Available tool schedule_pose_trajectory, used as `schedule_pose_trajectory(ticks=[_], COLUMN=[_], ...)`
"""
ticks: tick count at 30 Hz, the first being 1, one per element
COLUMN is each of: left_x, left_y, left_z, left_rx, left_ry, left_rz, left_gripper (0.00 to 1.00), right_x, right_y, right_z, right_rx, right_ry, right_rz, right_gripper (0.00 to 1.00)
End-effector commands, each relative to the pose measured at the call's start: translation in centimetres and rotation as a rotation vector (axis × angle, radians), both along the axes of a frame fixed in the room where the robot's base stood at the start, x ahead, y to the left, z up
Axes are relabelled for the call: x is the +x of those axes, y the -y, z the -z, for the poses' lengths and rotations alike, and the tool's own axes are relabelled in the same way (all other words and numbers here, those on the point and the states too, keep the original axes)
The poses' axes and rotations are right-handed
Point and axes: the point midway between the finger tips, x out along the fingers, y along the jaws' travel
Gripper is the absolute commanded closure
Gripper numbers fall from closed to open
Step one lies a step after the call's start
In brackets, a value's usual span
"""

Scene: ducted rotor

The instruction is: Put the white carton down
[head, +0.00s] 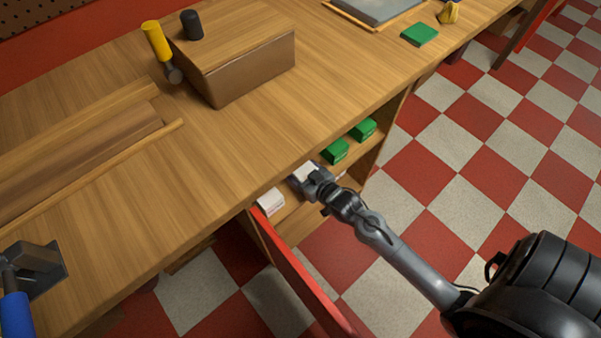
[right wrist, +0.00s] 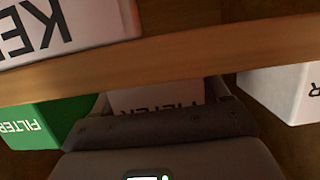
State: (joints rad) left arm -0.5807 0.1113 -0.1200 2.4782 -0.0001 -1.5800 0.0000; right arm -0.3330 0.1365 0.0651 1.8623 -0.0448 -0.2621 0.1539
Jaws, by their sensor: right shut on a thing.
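The white carton (head: 304,171) is between the fingers of my right gripper (head: 309,178), inside the open shelf under the workbench. In the right wrist view the white carton (right wrist: 157,97) shows dark lettering, partly hidden by my gripper (right wrist: 160,112), which is shut on it. I cannot tell whether its underside touches the shelf board (head: 290,208). A second white carton (head: 270,201) stands to its left in the head view and also shows at the right of the wrist view (right wrist: 285,92). My left gripper is not in view.
Two green cartons (head: 336,151) (head: 362,130) stand right of my gripper on the shelf. A wooden board edge (right wrist: 165,62) crosses close to my gripper, with another white carton (right wrist: 70,25) beyond it. A red panel (head: 300,280) stands out below the shelf's left end.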

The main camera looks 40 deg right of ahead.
Motion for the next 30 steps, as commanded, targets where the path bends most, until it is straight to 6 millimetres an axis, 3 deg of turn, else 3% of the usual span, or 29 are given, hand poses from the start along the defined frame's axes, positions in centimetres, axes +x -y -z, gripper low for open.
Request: schedule_pose_trajectory(ticks=[10, 11, 15, 25, 30], left_x=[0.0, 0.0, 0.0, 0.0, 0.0], left_y=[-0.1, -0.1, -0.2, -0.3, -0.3], left_z=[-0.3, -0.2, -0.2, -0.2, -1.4], left_rx=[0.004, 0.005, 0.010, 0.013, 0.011], left_ry=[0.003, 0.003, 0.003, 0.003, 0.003], left_rz=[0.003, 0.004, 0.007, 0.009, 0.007], left_gripper=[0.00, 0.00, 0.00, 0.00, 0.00], right_x=[0.0, 0.0, 0.0, 0.0, -1.8], right_y=[0.0, 0.0, 0.0, 0.0, 0.0], right_z=[0.1, 0.1, 0.1, -0.2, -1.0], right_rx=[0.000, 0.000, 0.000, 0.000, 0.000], right_ry=[0.002, 0.001, 0.001, 0.002, -0.001], right_rz=[0.000, 0.000, 0.000, 0.000, 0.000], right_gripper=[0.63, 0.22, 0.01, 0.00, 0.00])
